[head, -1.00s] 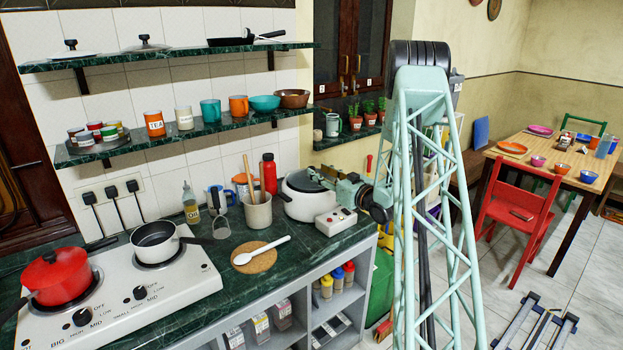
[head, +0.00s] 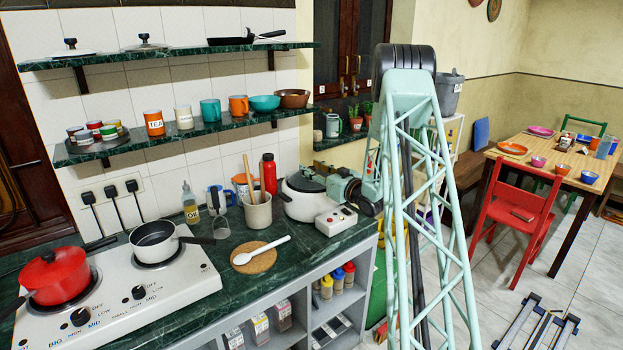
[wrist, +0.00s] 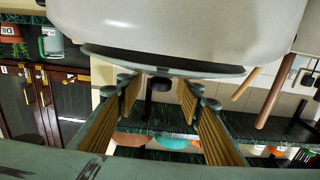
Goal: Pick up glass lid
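The white rounded pot (head: 305,203) stands on the green counter, with a dark lid (head: 301,183) on top. My gripper (head: 330,183) is at the right side of this lid, level with its top. In the wrist view, which is upside down, the lid's dark rim (wrist: 215,72) shows against the white pot body (wrist: 185,30). A dark knob (wrist: 159,85) shows between the two spread fingers of my gripper (wrist: 160,92). The fingers are open, with a visible gap on either side of the knob. Contact with the lid cannot be told.
A utensil holder (head: 257,212) and a red bottle (head: 269,174) stand left of the pot. A white box with red knobs (head: 336,220) is close at its front right. Two more lids lie on the upper shelf (head: 190,53). The cork mat (head: 254,258) holds a white spoon.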

